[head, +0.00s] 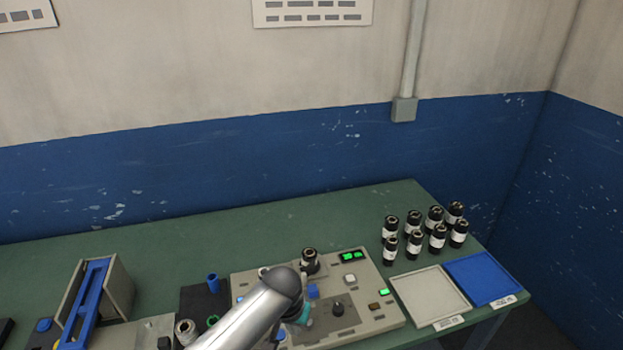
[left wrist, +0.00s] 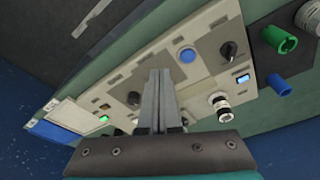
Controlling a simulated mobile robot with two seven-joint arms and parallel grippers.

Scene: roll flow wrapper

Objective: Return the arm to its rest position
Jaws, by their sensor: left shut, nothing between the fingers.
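My left arm (head: 252,315) reaches in from the bottom of the head view, over the control panel (head: 365,310). Only a teal part of my left gripper (head: 304,314) shows past the silver link; its fingertips are hidden there. In the left wrist view the two grey fingers of the left gripper (left wrist: 160,75) are pressed together, with nothing held. They point over the panel (left wrist: 135,75), between a blue button (left wrist: 187,55) and a black knob (left wrist: 134,98). I cannot tell the gap above the panel. My right gripper is not in view.
Several dark bottles (head: 415,243) stand at the back right of the green table (head: 180,245). A grey tray (head: 402,283) and a blue tray (head: 497,268) lie in front of them. A grey-and-blue device (head: 118,285) stands at the left. A dark cylinder (head: 310,259) stands on the panel.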

